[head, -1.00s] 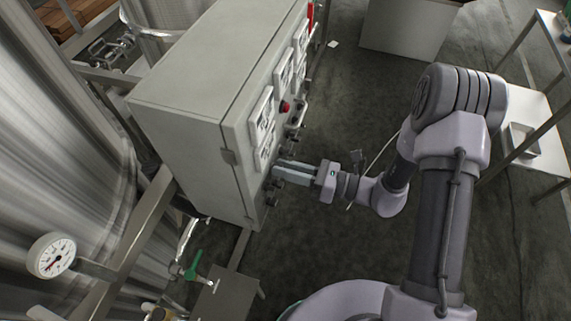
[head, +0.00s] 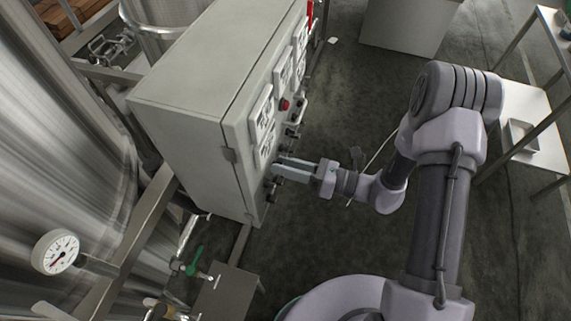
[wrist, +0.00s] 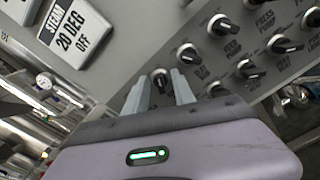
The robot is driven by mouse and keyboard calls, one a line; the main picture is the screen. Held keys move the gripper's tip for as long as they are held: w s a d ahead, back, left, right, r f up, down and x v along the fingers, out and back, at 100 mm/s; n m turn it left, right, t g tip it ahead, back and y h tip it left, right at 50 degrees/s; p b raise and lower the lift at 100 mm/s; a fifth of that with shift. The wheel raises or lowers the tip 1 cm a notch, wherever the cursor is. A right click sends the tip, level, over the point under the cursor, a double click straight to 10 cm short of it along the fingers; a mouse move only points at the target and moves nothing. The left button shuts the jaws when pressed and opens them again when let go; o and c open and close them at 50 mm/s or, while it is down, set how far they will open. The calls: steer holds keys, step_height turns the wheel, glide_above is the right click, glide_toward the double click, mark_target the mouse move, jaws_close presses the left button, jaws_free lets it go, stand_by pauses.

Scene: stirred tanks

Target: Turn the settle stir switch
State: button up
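A grey control cabinet (head: 185,130) stands left of my arm in the head view, its switch face turned right. My gripper (head: 277,166) reaches to the lower near part of that face. In the wrist view a small black rotary switch (wrist: 160,76) sits between the two fingertips. My gripper (wrist: 158,82) is open there, with a finger on each side of the switch and apparent gaps. I cannot read this switch's label, so I cannot tell whether it is the settle stir switch. Contact with the panel is unclear.
Several other black switches, such as one knob (wrist: 222,27), fill the panel to the right. A display plate (wrist: 70,30) reads "20 DEG OFF". A red button (head: 284,104) is on the cabinet face. A gauge (head: 55,251) and steel tank stand left. The floor right of the cabinet is open.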

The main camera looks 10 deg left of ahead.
stand_by(0.3)
steer(key=s+d+p, duration=0.1)
steer(key=d+p, duration=0.1)
steer(key=d, duration=1.5)
steer(key=shift+s+d, duration=0.15)
steer(key=shift+d, duration=0.05)
steer(key=shift+r, duration=0.1)
